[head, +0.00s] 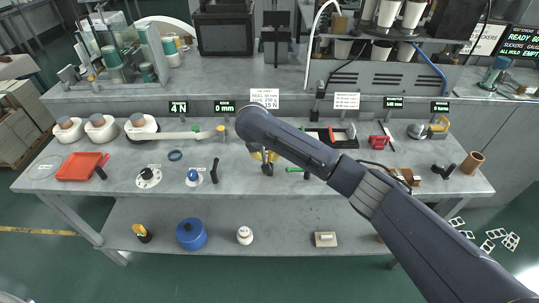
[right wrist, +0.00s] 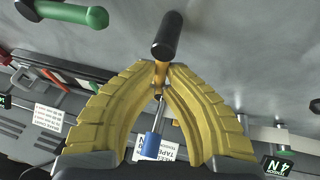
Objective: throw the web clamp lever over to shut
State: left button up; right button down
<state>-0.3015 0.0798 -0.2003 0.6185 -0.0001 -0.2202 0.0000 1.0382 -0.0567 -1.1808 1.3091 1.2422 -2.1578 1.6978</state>
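My right gripper (head: 265,160) reaches in from the lower right and hangs over the middle of the bench in the head view. In the right wrist view its yellow fingers (right wrist: 161,70) close in on the orange stem of a lever with a black cylindrical knob (right wrist: 166,36). The fingertips appear to touch the stem on both sides, with the knob sticking out past them. I take this to be the web clamp lever; its base is hidden. In the head view the arm and gripper hide most of it. My left gripper is not in view.
A green handle (head: 295,169) lies close to the right of the gripper. A black lever (head: 214,171) and a blue knob (head: 193,177) stand to its left. A black-and-red tray (head: 330,137) is behind. A small blue part (right wrist: 152,145) shows between the fingers.

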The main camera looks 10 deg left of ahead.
jog(key=shift+f, duration=0.2)
jog(key=c, duration=1.4)
grip_release()
jog(key=shift+r, duration=0.1)
jog(key=shift+c, duration=0.2)
jog(key=v, duration=1.2)
jog(key=shift+w+d, duration=0.1)
